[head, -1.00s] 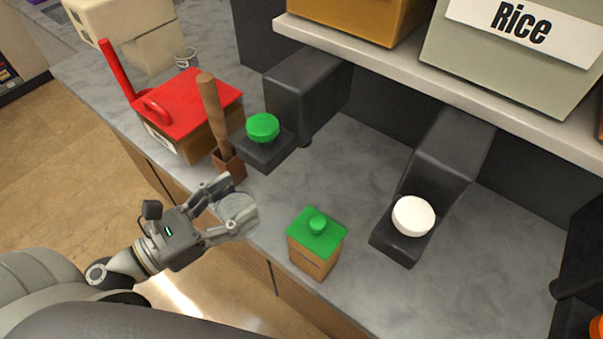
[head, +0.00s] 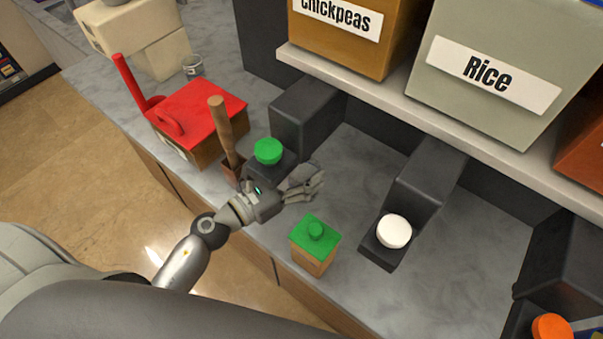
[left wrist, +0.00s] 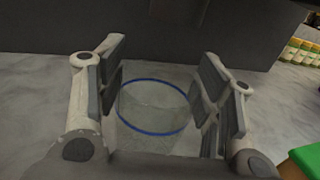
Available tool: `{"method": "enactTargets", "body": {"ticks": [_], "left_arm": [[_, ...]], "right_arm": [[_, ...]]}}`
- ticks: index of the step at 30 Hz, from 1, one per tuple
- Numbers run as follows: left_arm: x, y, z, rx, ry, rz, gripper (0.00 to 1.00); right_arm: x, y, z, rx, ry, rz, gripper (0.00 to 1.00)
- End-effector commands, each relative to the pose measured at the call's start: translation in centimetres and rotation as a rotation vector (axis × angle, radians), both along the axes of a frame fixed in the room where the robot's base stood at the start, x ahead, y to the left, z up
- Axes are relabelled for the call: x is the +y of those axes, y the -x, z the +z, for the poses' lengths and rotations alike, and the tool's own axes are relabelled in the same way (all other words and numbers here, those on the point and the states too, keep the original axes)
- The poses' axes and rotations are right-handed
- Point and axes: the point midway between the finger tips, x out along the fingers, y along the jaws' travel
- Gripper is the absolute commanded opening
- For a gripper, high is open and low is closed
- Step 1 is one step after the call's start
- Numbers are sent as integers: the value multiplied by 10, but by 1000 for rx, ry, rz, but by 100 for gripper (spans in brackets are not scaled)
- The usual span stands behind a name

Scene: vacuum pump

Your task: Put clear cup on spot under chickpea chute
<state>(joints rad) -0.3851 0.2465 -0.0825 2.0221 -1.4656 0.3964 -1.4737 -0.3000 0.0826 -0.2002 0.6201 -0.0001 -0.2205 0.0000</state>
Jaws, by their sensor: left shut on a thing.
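The clear cup (left wrist: 153,110), with a blue rim, is between the fingers of my left gripper (left wrist: 160,105) in the left wrist view; the gripper is shut on it. In the head view my left gripper (head: 308,184) is over the counter, just right of the green-knobbed dark base (head: 268,158); the cup is hard to make out there. The dark chickpea chute (head: 308,113) stands below the orange "Chickpeas" bin (head: 355,42). The counter spot by its mouth is partly hidden by my gripper. My right gripper is not in view.
A small green-topped box (head: 315,250) stands near the counter edge, below my gripper. The rice chute (head: 425,185) with a white knob is to the right. A wooden-handled tool (head: 222,130) and red-lidded box (head: 200,110) are left. Another clear cup (head: 192,66) stands behind.

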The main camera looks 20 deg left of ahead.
Motion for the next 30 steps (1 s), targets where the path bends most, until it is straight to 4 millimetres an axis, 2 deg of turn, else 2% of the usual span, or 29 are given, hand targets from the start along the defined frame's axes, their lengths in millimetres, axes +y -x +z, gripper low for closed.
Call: {"method": "enactTargets", "body": {"ticks": [1, 6, 19, 20, 21, 25, 30], "left_arm": [[1, 1, -13, 7, 5, 6, 34], [1, 1, -31, 4, 3, 5, 34], [2, 1, -38, 1, 0, 2, 34], [1, 1, -38, 1, 0, 2, 62], [2, 1, -37, 1, 0, 2, 67], [1, 1, -37, 2, 1, 2, 83], [1, 1, -37, 2, 1, 2, 83]], "right_arm": [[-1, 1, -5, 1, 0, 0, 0], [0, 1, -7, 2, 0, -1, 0], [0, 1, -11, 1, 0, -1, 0], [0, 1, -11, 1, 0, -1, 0], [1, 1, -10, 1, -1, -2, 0], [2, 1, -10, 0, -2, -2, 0], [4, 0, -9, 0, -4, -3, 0]]}}
